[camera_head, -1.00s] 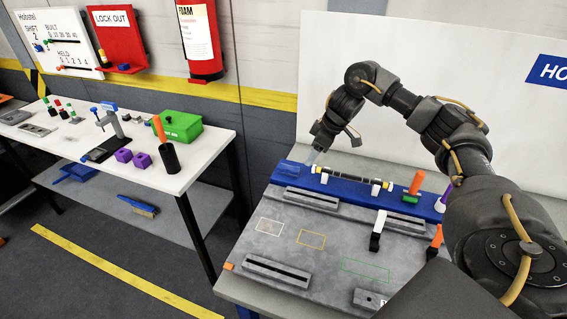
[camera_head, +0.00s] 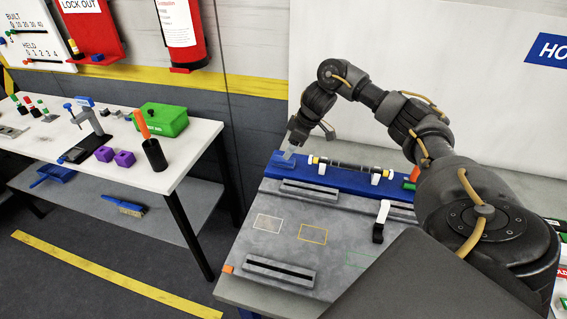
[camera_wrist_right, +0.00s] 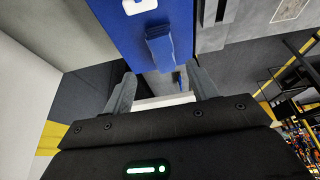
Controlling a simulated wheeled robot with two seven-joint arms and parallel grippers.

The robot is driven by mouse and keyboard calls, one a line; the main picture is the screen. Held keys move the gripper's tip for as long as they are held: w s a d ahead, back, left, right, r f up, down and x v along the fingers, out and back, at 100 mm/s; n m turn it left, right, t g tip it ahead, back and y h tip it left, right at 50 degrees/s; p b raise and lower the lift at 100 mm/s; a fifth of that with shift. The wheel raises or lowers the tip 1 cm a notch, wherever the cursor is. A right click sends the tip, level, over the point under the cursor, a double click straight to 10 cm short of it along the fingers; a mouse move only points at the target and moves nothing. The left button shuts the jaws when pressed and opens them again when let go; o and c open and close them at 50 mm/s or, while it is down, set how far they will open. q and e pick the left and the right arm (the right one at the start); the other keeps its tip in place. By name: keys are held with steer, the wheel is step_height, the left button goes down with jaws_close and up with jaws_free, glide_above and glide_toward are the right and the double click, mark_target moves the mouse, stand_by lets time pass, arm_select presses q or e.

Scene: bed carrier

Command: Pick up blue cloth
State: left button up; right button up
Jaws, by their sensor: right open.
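The blue cloth (camera_wrist_right: 160,50) looks like a small folded strip lying on the blue board at its end. In the head view the cloth (camera_head: 282,160) is a blue patch at the board's left end, partly hard to tell from the board. My right gripper (camera_head: 290,148) is at that left end, close to the cloth. In the right wrist view the right gripper (camera_wrist_right: 162,86) has its two fingers apart, with the cloth ahead of the gap and nothing held. My left gripper is not in view.
The blue board (camera_head: 340,178) carries a dark rod on white supports along the grey bench (camera_head: 250,285). A white panel (camera_head: 430,60) stands behind. A white side table (camera_head: 200,145) with a green box (camera_head: 163,118) and purple blocks is at left, across a floor gap.

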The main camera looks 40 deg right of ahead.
mark_target(284, 162)
steer(key=shift+s+a, duration=0.1)
steer(key=shift+a+f, duration=0.15)
steer(key=shift+f, duration=0.1)
steer(key=p+x, duration=0.1)
steer(key=x, duration=0.2)
steer(key=shift+a+f+p, duration=0.1)
steer(key=shift+f+p, duration=0.2)
steer(key=shift+p, duration=0.05)
steer(key=shift+w+f, duration=0.25)
steer(key=shift+f, duration=0.1)
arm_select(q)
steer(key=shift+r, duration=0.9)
arm_select(e)
steer(key=shift+s, duration=0.1)
steer(key=shift+c, duration=0.2)
steer(key=c, duration=1)
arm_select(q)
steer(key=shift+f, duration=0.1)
arm_select(e)
steer(key=shift+r, duration=0.15)
